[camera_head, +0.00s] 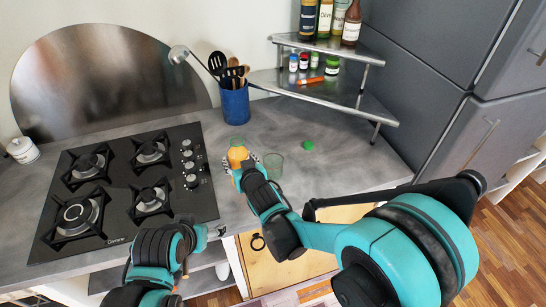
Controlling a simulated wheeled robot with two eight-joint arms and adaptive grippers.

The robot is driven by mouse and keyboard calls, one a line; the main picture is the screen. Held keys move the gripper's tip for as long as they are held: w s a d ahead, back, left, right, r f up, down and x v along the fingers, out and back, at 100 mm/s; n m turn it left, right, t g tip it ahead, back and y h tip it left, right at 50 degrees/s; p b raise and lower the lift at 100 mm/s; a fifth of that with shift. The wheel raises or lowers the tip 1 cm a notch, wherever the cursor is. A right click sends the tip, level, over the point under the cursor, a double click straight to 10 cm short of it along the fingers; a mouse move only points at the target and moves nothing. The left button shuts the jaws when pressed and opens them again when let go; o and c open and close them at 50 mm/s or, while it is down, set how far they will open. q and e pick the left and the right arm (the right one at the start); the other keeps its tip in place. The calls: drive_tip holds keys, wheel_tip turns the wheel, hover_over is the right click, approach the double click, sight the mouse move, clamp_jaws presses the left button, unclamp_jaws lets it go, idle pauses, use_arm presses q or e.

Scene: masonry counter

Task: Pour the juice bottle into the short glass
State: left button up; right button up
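The orange juice bottle (237,155) is on the counter side nearest the hob, partly hidden by my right gripper. My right gripper (243,164) has its fingers around the bottle and looks shut on it. The short glass (273,165), clear with a greenish tint, stands on the counter just right of the bottle and gripper. Whether the bottle touches the counter is hidden. My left gripper (207,236) is low by the counter's front edge, away from the bottle and glass; its fingers are too small to read.
A green lid-like disc (309,145) lies right of the glass. A blue utensil holder (235,104) stands behind, and a black gas hob (130,185) is left. A metal corner shelf (315,88) with jars and bottles is at back right.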

drive_tip(key=shift+s+r+m, duration=0.1)
drive_tip(key=shift+r+m, duration=0.1)
drive_tip(key=shift+m, duration=0.2)
drive_tip(key=shift+m+y, duration=0.3)
drive_tip(key=shift+y, duration=0.1)
drive_tip(key=shift+d+m+y, duration=0.1)
drive_tip(key=shift+m+y, duration=0.3)
drive_tip(key=shift+m, duration=0.1)
drive_tip(key=shift+a+f+m+g+y+b, duration=0.15)
drive_tip(key=shift+f+m+y+b, duration=0.25)
drive_tip(key=shift+m, duration=0.35)
drive_tip(key=shift+f+m+g+y+b, duration=0.1)
drive_tip(key=shift+f+m+y+b, duration=0.25)
drive_tip(key=shift+m, duration=0.35)
drive_tip(key=shift+a+f+m+g+y+b, duration=0.15)
drive_tip(key=shift+f+m+y+b, duration=0.15)
drive_tip(key=shift+m+y, duration=0.35)
drive_tip(key=shift+s+f+m, duration=0.1)
drive_tip(key=shift+f+m, duration=0.2)
drive_tip(key=shift+a+r+m+y, duration=0.2)
drive_tip(key=shift+a+m+y, duration=0.1)
drive_tip(key=shift+m+y, duration=0.3)
drive_tip(key=shift+s+a+f+m+b, duration=0.15)
drive_tip(key=shift+f+m+b, duration=0.3)
drive_tip(key=shift+m+b, duration=0.4)
